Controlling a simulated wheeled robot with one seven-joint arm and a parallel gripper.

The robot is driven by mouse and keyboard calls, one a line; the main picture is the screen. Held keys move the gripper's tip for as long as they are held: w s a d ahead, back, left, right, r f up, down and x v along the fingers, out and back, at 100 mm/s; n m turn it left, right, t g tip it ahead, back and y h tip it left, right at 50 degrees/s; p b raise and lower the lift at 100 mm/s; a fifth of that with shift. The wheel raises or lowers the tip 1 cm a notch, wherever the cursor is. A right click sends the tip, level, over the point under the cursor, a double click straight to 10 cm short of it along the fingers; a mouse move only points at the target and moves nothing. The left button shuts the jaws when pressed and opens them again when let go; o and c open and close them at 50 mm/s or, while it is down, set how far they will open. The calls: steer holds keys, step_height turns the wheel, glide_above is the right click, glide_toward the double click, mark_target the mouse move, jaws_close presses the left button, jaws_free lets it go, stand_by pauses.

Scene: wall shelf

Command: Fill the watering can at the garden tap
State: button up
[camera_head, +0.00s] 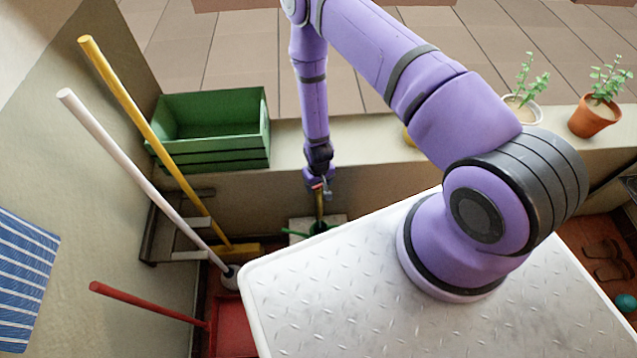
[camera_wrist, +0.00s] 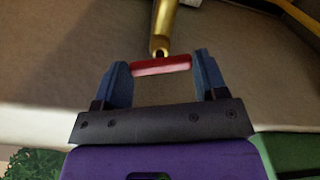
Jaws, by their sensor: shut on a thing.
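My gripper (camera_wrist: 162,72) is shut on the red handle (camera_wrist: 161,66) of the brass tap (camera_wrist: 164,28), with a blue finger at each end of the handle. In the head view my gripper (camera_head: 318,181) is low against the wall, and the brass tap (camera_head: 319,204) shows just below it. A green watering can (camera_head: 319,228), small and partly seen, is under the tap on a pale slab (camera_head: 299,225). Its green spout points left. The inside of the can is too small to see, and I cannot make out any water.
A green crate (camera_head: 212,162) sits on the ledge to the left. A yellow-handled broom (camera_head: 150,135) and a white-handled tool (camera_head: 130,165) lean at the left wall, above a red dustpan (camera_head: 232,325). Potted plants (camera_head: 594,115) stand on the ledge at right.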

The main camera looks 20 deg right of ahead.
steer(key=shift+n, duration=0.3)
steer(key=o, duration=0.9)
steer(key=shift+o, duration=0.2)
step_height(320, 180, up, 11)
steer(key=shift+f, duration=0.1)
